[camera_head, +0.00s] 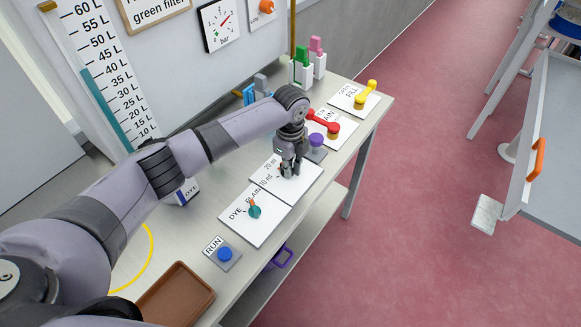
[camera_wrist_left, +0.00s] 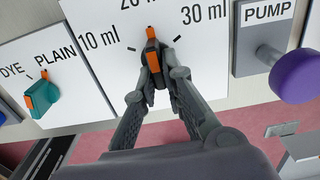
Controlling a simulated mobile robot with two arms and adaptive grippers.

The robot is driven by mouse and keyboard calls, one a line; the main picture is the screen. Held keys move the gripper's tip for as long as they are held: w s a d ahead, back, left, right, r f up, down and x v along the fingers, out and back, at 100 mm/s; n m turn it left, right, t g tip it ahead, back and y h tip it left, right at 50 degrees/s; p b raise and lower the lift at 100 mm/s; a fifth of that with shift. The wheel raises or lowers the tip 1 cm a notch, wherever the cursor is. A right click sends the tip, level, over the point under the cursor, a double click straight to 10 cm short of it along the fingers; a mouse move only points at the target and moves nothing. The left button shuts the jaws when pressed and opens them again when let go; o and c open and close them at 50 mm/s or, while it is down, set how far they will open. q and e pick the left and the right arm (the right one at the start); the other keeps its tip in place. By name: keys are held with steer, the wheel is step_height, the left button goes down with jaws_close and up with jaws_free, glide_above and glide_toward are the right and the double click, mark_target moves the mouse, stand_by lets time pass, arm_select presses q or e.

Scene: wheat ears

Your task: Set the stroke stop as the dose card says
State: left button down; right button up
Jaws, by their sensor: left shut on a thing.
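The stroke stop is a dark knob with an orange pointer (camera_wrist_left: 151,33) on a white plate (camera_wrist_left: 100,70) marked 10 ml, 20 ml and 30 ml. In the left wrist view the pointer aims up the picture, towards the partly cut-off 20 ml mark. My left gripper (camera_wrist_left: 157,70) is shut on the knob. In the head view my left gripper (camera_head: 289,172) hides most of the knob on its plate (camera_head: 307,178). A framed sign (camera_head: 150,12) reads "green filter", its upper part cut off. My right gripper is not in view.
Beside the plate are the teal DYE/PLAIN knob (camera_head: 254,211) and the purple PUMP knob (camera_head: 317,139). A blue RUN button (camera_head: 225,254), red handle (camera_head: 322,122), yellow handle (camera_head: 367,91) and brown tray (camera_head: 176,297) are also on the bench.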

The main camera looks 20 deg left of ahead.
arm_select(q)
steer(key=c, duration=1.7)
jaws_free()
step_height(320, 180, up, 12)
steer(key=shift+r, duration=0.1)
